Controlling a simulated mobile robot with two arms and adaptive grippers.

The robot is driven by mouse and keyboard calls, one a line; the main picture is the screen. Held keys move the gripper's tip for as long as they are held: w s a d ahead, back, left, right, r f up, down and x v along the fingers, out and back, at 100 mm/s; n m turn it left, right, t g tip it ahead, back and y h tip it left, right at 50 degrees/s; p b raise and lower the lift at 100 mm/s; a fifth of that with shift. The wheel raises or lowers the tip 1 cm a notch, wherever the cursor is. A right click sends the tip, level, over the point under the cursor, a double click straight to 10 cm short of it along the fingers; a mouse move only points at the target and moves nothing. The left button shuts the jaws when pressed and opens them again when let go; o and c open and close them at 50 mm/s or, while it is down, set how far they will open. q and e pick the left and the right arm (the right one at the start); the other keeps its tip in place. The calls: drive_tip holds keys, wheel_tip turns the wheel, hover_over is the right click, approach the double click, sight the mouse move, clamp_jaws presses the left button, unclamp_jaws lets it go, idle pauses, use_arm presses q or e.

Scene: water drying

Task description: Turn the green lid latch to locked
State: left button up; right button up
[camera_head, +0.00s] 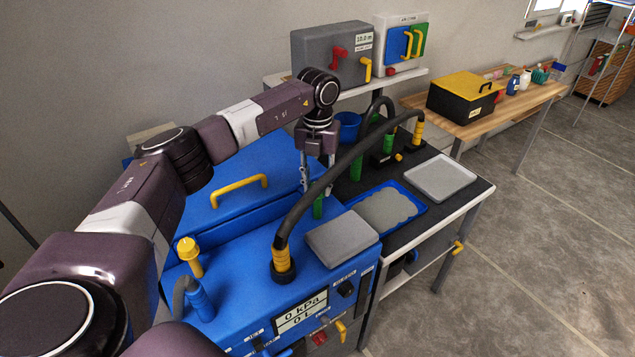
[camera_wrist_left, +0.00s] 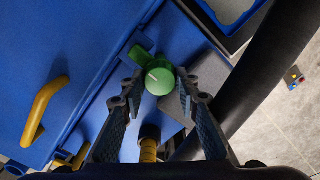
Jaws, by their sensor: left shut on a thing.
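The green lid latch (camera_wrist_left: 160,77) is a round knob with a small white line on its top and a green tab to its upper left. It sits at the edge of the blue lid (camera_wrist_left: 70,60), and its green stem shows in the head view (camera_head: 318,206). My left gripper (camera_wrist_left: 160,84) points down over the latch with one finger on each side, shut on the knob. The blue lid, with its yellow handle (camera_head: 239,190), lies down on the blue machine (camera_head: 235,280). Whether the latch is locked I cannot tell. My right gripper is not in view.
A black hose (camera_head: 335,175) arches close beside my left gripper. A grey plate (camera_head: 342,238) lies on the machine, and a blue tray (camera_head: 388,212) stands on the dark table. A yellow-topped box (camera_head: 466,95) is on the wooden table behind.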

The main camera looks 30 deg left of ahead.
use_arm(q)
drive_tip(key=shift+w+r+n, duration=0.15)
drive_tip(key=shift+n, duration=0.15)
drive_tip(key=o, duration=1.2)
drive_tip(key=shift+c, duration=0.2)
wheel_tip(320, 180, up, 12)
